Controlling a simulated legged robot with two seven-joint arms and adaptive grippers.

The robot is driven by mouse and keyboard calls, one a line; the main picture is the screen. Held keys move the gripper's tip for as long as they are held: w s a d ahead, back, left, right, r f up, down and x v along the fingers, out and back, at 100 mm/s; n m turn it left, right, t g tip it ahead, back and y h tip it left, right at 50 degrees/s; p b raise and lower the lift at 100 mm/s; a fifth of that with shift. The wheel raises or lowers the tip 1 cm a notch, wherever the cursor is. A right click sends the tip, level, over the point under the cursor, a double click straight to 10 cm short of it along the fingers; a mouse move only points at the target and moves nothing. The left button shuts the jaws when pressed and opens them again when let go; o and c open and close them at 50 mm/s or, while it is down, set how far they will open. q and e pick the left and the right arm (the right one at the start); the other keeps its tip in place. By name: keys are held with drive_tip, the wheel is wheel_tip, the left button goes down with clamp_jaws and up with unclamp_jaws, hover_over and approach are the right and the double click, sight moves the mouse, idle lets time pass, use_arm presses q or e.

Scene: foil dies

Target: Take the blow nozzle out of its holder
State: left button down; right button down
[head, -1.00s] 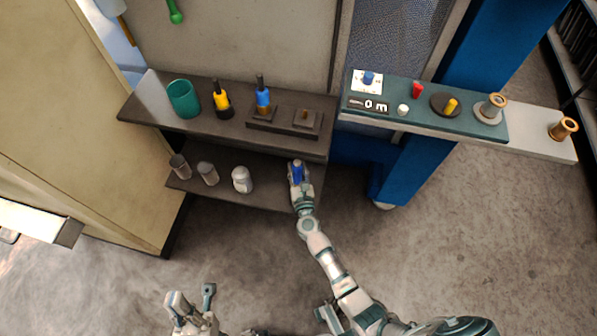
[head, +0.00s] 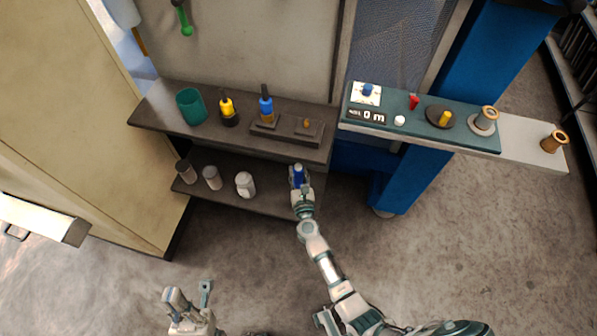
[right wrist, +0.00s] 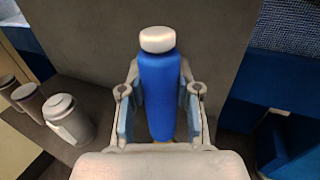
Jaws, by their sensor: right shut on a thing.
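My right gripper (head: 300,178) is at the right end of the lower shelf (head: 222,197). It is shut on a blue cylinder (right wrist: 158,92) with a pale grey cap. The cylinder is upright between the fingers in the right wrist view, with a bit of orange at its lower end. I cannot tell whether it is the blow nozzle or whether it touches the shelf. On the upper shelf, a blue piece with a dark top (head: 265,107) stands in a dark block. A dark block beside it (head: 308,131) has a small orange piece. My left gripper (head: 189,303) is empty and open.
The upper shelf (head: 150,118) also holds a green cup (head: 191,107) and a yellow-and-black piece (head: 228,110). Two grey cups and a white jar (head: 245,184) stand left of my right gripper. A teal panel (head: 415,131) is to the right. The floor in front is clear.

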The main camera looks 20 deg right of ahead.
drive_tip(key=s+a+b, duration=0.1)
drive_tip(key=s+a, duration=0.9)
drive_tip(key=s, duration=0.4)
drive_tip(key=shift+s, duration=0.3)
idle(1.4)
drive_tip(key=shift+d+r, duration=0.1)
drive_tip(key=shift+r, duration=0.05)
idle(0.3)
